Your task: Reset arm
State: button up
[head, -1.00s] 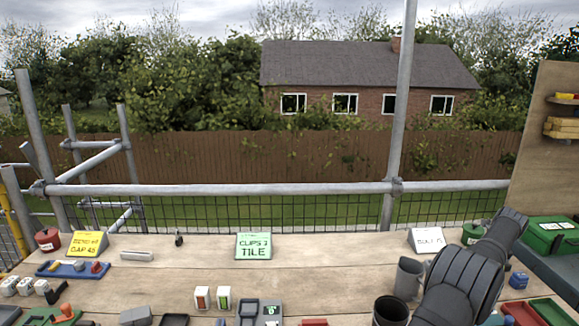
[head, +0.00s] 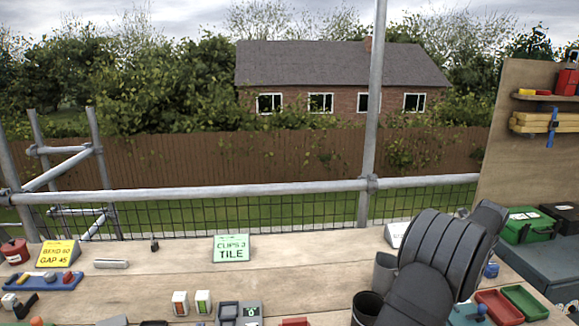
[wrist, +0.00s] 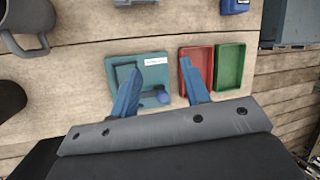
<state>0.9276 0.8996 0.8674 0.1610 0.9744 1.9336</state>
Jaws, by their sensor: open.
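My gripper (wrist: 162,98) shows in the wrist view with its two blue fingers spread apart and nothing between them. It is over the right part of the wooden bench, above a teal tray (wrist: 112,72) with a white label and a small blue round piece. The head view shows my dark arm at the lower right, but the fingertips are hidden there.
A red tray (head: 498,306) and a green tray (head: 524,302) lie to the right of my arm. A grey mug (head: 384,272) and a dark cup (head: 367,307) stand just left of it. Card stands, including a green one (head: 231,248), line the back. The bench's middle is fairly clear.

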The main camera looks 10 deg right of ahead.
jog(key=w+a+r+n, duration=0.2)
jog(key=w+a+r, duration=0.1)
jog(key=w+a, duration=0.6)
jog(key=shift+w+a+y, duration=0.3)
jog(key=shift+w+a, duration=0.1)
jog(key=shift+w, duration=0.3)
jog(key=s+d+m, duration=0.2)
jog(key=s+d, duration=0.7)
jog(key=s, duration=0.1)
jog(key=f, duration=0.3)
jog(key=d+f, duration=0.1)
jog(key=f, duration=0.1)
jog(key=shift+s, duration=0.2)
jog(key=shift+a, duration=0.1)
